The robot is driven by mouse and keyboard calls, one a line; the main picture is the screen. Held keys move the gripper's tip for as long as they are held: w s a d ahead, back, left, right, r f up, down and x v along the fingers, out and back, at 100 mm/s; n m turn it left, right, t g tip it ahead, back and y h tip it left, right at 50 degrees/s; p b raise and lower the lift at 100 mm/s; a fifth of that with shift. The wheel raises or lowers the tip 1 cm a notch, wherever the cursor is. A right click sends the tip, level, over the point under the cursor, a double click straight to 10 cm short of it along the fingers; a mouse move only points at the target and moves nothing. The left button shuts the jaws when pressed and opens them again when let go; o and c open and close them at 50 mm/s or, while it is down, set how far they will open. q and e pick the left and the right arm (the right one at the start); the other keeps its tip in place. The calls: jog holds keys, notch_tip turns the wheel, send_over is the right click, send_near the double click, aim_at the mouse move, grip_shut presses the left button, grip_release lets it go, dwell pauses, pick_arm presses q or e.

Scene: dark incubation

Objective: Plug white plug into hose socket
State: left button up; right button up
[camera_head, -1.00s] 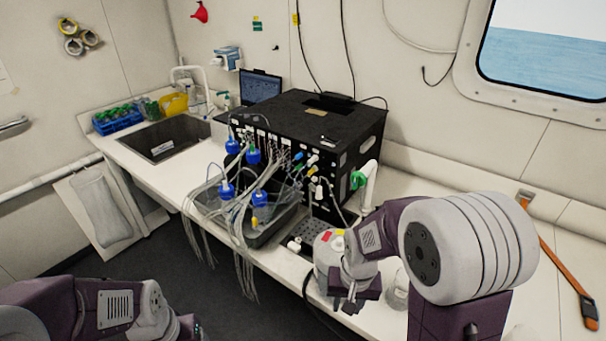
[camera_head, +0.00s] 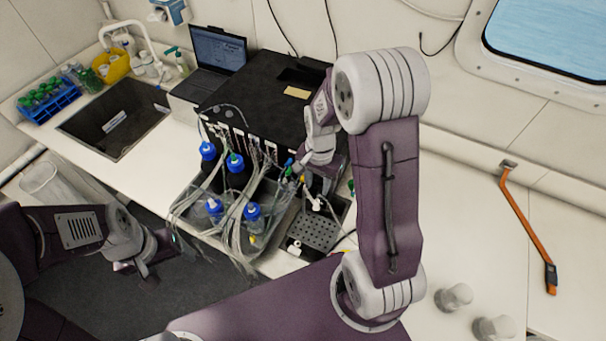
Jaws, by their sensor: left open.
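The black incubation box (camera_head: 262,95) stands on the counter against the wall, its front crowded with tubes and small coloured connectors. A small white plug-like piece (camera_head: 313,203) shows low at its front right, and another white piece (camera_head: 294,247) lies by the front edge of the perforated plate; I cannot tell which is the task's plug. The hose socket cannot be made out. My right gripper (camera_head: 303,168) is close in front of the box's right part, beside the connectors; its jaws are too small to read. My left gripper (camera_head: 130,268) is open and empty over the floor.
A grey tray (camera_head: 190,222) holds several blue-capped bottles and trailing tubes. A perforated plate (camera_head: 318,230) lies to its right. Two clear vessels (camera_head: 454,297) and an orange strap (camera_head: 526,225) are on the right counter, which is otherwise mostly clear. A sink (camera_head: 112,120) is at left.

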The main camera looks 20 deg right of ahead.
aim_at(317, 201)
jog(key=shift+s+r, duration=0.4)
jog(key=shift+s, duration=0.3)
jog(key=shift+w+f+b, duration=0.35)
jog(key=shift+f, duration=0.1)
notch_tip(317, 201, down, 8)
jog(key=b, duration=0.6)
jog(key=shift+s+r, duration=0.1)
jog(key=shift+r, duration=0.1)
jog(key=shift+w+f+b, duration=0.2)
jog(key=shift+f+b, duration=0.25)
jog(key=shift+b, duration=0.05)
pick_arm(q)
notch_tip(317, 201, down, 7)
jog(key=shift+s, duration=0.35)
jog(key=shift+s, duration=0.1)
pick_arm(e)
jog(key=shift+s+r, duration=0.1)
jog(key=shift+s, duration=0.05)
pick_arm(q)
jog(key=shift+r, duration=0.1)
jog(key=shift+r+p, duration=0.15)
jog(key=shift+p, duration=0.15)
